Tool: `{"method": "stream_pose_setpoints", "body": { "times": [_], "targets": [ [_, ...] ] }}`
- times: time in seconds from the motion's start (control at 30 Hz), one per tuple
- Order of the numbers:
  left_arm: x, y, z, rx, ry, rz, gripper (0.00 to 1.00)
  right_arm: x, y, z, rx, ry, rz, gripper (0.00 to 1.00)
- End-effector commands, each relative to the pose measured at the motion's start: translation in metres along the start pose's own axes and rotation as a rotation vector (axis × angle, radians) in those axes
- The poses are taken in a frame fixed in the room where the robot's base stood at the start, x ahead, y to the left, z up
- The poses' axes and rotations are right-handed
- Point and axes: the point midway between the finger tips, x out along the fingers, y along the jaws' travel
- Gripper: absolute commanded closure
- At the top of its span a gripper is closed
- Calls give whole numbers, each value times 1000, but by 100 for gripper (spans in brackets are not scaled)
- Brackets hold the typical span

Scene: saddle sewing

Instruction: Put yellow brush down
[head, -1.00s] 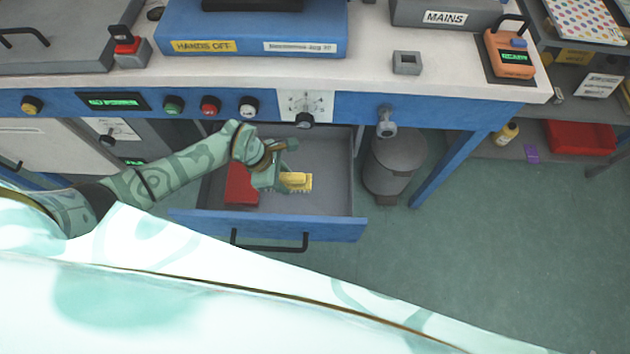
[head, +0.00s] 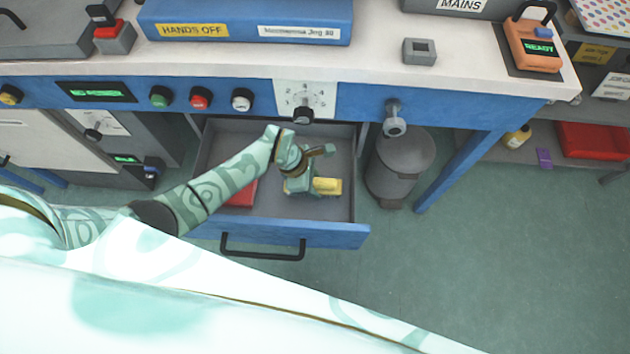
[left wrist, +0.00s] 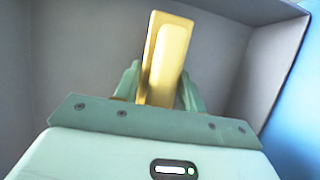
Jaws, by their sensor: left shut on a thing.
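The yellow brush (head: 327,186) is inside the open drawer (head: 330,206), towards its right side. My left gripper (head: 312,186) is shut on it. In the left wrist view the brush (left wrist: 167,55) stands between the two green fingers of the gripper (left wrist: 160,88), with the grey drawer walls behind it. I cannot tell whether the brush touches the drawer floor. My right gripper is not in view.
A red object (head: 241,193) lies at the left in the drawer, partly hidden by my left arm. The drawer front (head: 335,235) has a dark handle. A grey bin (head: 398,165) stands right of the drawer, under the blue bench.

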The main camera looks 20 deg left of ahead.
Motion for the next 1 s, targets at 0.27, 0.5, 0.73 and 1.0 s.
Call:
{"method": "stream_pose_setpoints", "body": {
  "times": [0.27,0.5,0.73,1.0],
  "targets": [
    [1,1,-1,2,1,2,100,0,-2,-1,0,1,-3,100],
    [1,1,-1,2,1,2,38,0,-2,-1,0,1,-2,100],
    [-5,1,1,1,0,3,38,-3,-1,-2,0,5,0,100],
    [-65,3,2,5,2,11,38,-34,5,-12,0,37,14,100]
  ]
}}
